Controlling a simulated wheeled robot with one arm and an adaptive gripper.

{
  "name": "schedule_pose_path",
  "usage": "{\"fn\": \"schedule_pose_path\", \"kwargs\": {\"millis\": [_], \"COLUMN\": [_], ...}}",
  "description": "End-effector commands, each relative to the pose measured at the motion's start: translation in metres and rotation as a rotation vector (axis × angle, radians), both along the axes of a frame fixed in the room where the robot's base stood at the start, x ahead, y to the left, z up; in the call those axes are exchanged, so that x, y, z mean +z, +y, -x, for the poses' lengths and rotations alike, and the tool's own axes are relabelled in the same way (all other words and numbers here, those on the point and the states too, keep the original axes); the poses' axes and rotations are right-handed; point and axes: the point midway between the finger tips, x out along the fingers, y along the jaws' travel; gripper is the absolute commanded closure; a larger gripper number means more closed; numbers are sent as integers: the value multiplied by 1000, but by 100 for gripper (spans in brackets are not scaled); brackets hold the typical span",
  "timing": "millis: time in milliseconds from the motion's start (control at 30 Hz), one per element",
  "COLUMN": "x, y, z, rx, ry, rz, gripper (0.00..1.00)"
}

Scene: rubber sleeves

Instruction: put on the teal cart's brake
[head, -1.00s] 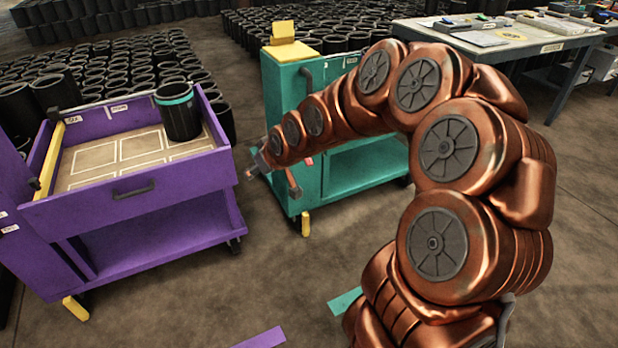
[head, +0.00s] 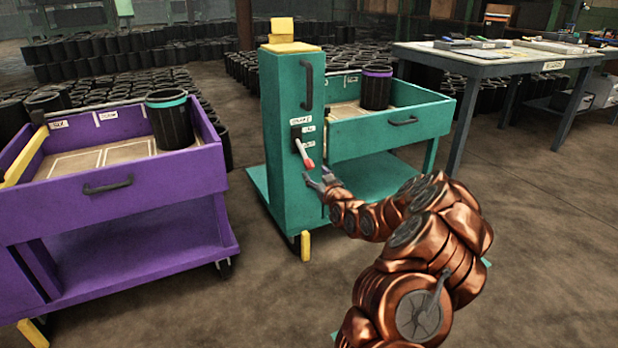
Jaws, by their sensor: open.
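The teal cart (head: 290,150) stands in the middle of the head view. Its upright column carries a brake lever (head: 303,152) with a red tip, slanting down to the right from a dark bracket with small labels. A yellow foot piece (head: 306,245) is at the column's base. My gripper (head: 320,180) is open and empty, just below the lever's red tip. I cannot tell whether a finger touches the lever.
A purple cart (head: 130,205) with a teal-banded black sleeve (head: 169,120) stands at left. A purple-banded sleeve (head: 377,88) sits in the teal cart's tray. A grey workbench (head: 490,62) is at back right. The floor at right is clear.

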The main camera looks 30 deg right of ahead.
Motion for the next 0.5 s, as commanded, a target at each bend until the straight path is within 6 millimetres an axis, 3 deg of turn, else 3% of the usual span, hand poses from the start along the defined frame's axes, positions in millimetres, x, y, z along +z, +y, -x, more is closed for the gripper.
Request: {"fn": "schedule_pose_path", "kwargs": {"millis": [233, 500], "x": [-6, -8], "y": [-7, -11], "z": [-7, -32], "rx": [-8, -8], "ry": [-13, -10], "rz": [7, 7], "gripper": [44, 44]}}
